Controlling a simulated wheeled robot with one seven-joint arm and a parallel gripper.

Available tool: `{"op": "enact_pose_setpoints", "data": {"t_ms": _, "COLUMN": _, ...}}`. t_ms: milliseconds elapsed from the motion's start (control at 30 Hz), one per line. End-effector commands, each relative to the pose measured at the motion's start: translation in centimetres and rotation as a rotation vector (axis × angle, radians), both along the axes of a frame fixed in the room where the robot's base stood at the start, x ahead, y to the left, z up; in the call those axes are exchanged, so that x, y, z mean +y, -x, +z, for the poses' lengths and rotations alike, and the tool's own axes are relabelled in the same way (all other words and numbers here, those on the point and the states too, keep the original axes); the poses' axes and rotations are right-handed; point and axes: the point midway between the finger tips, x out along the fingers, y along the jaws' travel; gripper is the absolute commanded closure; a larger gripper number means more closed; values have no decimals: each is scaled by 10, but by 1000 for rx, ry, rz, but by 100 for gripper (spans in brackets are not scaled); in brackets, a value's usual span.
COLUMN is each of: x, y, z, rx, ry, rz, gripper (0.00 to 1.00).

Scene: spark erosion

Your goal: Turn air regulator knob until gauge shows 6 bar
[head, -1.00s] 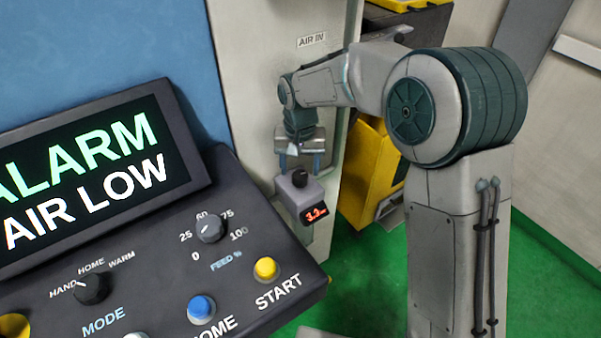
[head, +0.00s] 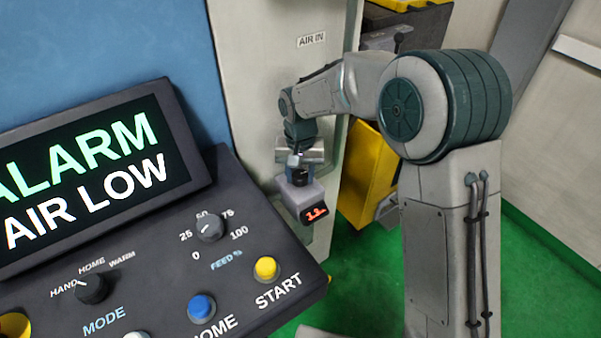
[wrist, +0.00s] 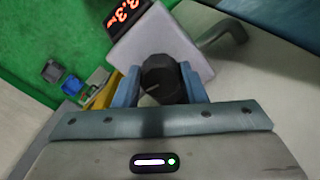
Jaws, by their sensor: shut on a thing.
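The air regulator is a grey box (head: 303,197) low on the machine's pale side, below the AIR IN label (head: 312,40). Its black knob (wrist: 165,82) with a pale pointer line sits on top of the box. My gripper (head: 299,170) is at the knob, and in the wrist view its two blue fingers (wrist: 160,84) stand on either side, shut on it. The red gauge display (wrist: 125,11) reads 3.3 in the wrist view. In the head view the display (head: 315,213) is too small to read surely.
The dark control panel (head: 160,270) fills the lower left, and its screen (head: 95,180) says ALARM AIR LOW. A bent grey pipe or handle (wrist: 222,30) is beside the regulator. A yellow unit (head: 365,175) stands to the right, with green floor (head: 365,275) in front.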

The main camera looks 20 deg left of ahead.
Motion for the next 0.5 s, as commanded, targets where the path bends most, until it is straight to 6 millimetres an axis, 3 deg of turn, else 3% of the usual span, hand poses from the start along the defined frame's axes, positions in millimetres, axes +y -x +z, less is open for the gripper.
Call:
{"op": "enact_pose_setpoints", "data": {"t_ms": 267, "x": 1, "y": 0, "z": 0, "rx": -3, "ry": -2, "rz": -108, "gripper": 85}}
{"op": "enact_pose_setpoints", "data": {"t_ms": 500, "x": 2, "y": 0, "z": -1, "rx": -3, "ry": -1, "rz": -307, "gripper": 85}}
